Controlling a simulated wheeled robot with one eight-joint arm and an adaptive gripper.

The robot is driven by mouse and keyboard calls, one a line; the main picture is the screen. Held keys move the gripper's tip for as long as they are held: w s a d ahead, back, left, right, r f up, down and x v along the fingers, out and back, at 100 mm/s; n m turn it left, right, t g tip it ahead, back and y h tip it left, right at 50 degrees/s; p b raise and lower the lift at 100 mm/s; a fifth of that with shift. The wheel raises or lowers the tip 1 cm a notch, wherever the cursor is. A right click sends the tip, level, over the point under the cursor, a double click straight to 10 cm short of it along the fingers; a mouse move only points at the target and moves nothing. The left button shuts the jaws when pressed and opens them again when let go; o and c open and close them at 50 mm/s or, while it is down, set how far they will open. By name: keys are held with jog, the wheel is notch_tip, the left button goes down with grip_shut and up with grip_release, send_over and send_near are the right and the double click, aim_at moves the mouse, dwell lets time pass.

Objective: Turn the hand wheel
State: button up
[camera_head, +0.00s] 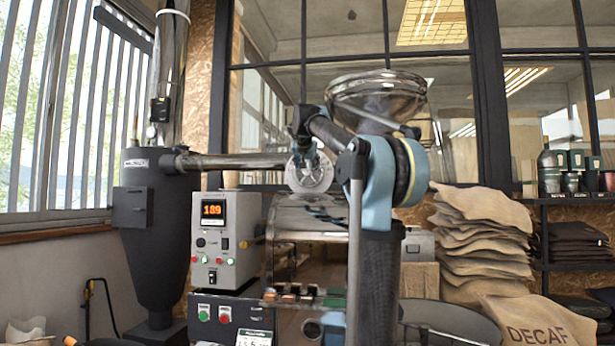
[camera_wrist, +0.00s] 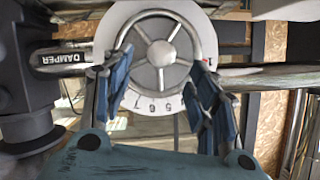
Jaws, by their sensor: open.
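The hand wheel (camera_wrist: 200,45) is a silver ring with several spokes and a round hub, in front of a white dial plate (camera_wrist: 150,101) with numbers along its edge. A tag beside it reads "DAMPER" (camera_wrist: 62,59). In the head view the wheel (camera_head: 311,173) sits on the horizontal pipe, partly covered by my gripper. My gripper (camera_wrist: 160,85) is open, with one blue-padded finger on each side of the wheel's lower half. The fingertips overlap the rim in the wrist view; I cannot tell whether they touch it.
A control box (camera_head: 222,240) with a display reading 189 stands left of the roaster drum (camera_head: 305,215). A dark cyclone (camera_head: 155,230) stands farther left. Stacked sacks (camera_head: 480,240) are on the right.

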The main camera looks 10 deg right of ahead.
aim_at(307, 169)
jog(key=x, duration=0.7)
jog(key=shift+w, duration=0.15)
grip_shut()
